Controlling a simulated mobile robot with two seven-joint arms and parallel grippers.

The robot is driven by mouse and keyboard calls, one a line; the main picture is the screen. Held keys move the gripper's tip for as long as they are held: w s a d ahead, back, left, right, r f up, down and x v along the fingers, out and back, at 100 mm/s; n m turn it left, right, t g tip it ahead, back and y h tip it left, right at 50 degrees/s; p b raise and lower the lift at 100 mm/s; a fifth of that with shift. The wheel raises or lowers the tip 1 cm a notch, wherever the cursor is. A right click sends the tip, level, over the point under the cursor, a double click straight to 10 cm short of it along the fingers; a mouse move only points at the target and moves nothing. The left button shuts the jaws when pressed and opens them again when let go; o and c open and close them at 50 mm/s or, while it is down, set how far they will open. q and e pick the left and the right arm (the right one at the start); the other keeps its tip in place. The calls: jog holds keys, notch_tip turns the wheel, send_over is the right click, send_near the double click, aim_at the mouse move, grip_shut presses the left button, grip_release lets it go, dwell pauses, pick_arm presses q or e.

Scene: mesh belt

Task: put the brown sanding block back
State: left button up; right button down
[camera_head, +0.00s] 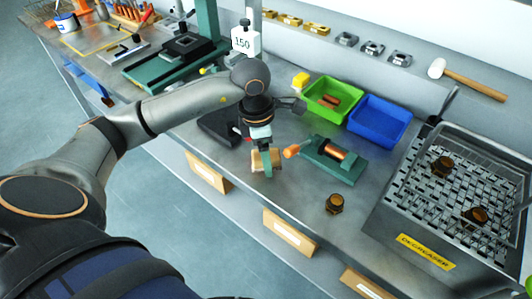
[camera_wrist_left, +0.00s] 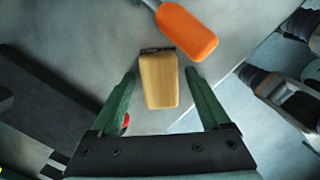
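The brown sanding block shows as a tan wooden block (camera_head: 258,160) on the steel bench near its front edge. In the left wrist view the block (camera_wrist_left: 158,82) lies between the two green fingers, with visible gaps on both sides. My left gripper (camera_head: 267,168) is over the block and points down at it. It also shows in the left wrist view (camera_wrist_left: 160,76), open and empty. The fingers partly hide the block in the head view. My right gripper is not in view.
A black case (camera_head: 220,127) lies left. Green (camera_head: 322,108) and blue (camera_head: 380,124) bins stand behind. A brown fitting (camera_head: 334,204) and a mesh-topped degreaser unit (camera_head: 428,246) stand right.

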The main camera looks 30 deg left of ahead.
pick_arm(q)
jog(key=shift+r, duration=0.5)
jog(key=r, duration=0.7)
jog(key=s+a+r, duration=0.1)
jog(key=r, duration=0.3)
jog(key=shift+a+r, duration=0.1)
jog(key=shift+r, duration=0.05)
